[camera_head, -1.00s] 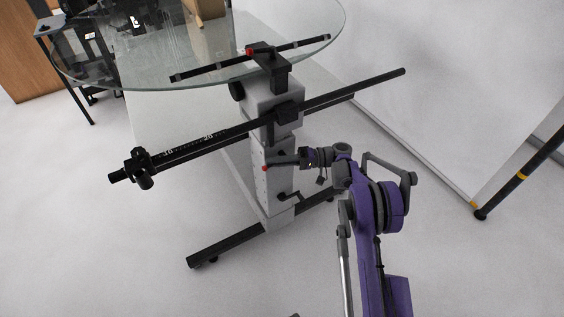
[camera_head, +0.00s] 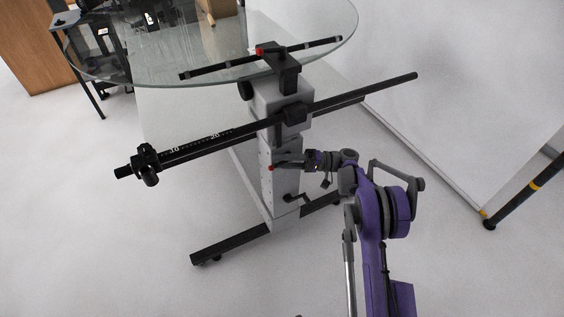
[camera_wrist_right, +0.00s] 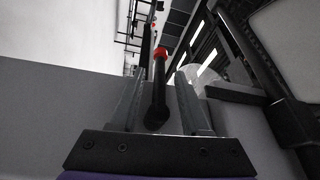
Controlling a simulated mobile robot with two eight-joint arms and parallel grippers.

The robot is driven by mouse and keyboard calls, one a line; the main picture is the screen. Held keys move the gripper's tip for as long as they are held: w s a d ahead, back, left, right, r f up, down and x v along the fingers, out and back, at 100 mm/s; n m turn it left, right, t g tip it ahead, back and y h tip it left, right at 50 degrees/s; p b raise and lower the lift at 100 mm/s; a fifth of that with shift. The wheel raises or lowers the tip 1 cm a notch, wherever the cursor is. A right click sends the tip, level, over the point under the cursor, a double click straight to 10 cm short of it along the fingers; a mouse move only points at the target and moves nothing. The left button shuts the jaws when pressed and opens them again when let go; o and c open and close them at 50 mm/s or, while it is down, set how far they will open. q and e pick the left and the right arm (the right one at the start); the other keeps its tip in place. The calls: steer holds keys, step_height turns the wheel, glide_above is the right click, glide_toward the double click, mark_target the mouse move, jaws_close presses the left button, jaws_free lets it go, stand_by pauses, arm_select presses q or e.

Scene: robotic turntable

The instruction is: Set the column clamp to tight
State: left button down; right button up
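The column clamp's black lever with a red tip (camera_head: 271,168) sticks out at the side of the grey column (camera_head: 282,204) in the head view, pointing left. My right gripper (camera_head: 310,160) is at the lever's right part, close against the column. In the right wrist view the lever (camera_wrist_right: 159,88) runs between the two fingers of my right gripper (camera_wrist_right: 160,106), with its red end away from the palm. Gaps show on both sides of the lever, so the gripper looks open around it. My left gripper is in neither view.
A long black scaled bar (camera_head: 350,98) crosses the column above my right gripper. A small crank (camera_head: 297,199) is below it. A white panel (camera_head: 450,120) stands at the right; the floor at left front is clear.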

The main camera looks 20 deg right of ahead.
steer(key=p+v, duration=0.1)
steer(key=v, duration=1)
steer(key=shift+p, duration=0.35)
steer(key=shift+s+a+f, duration=0.1)
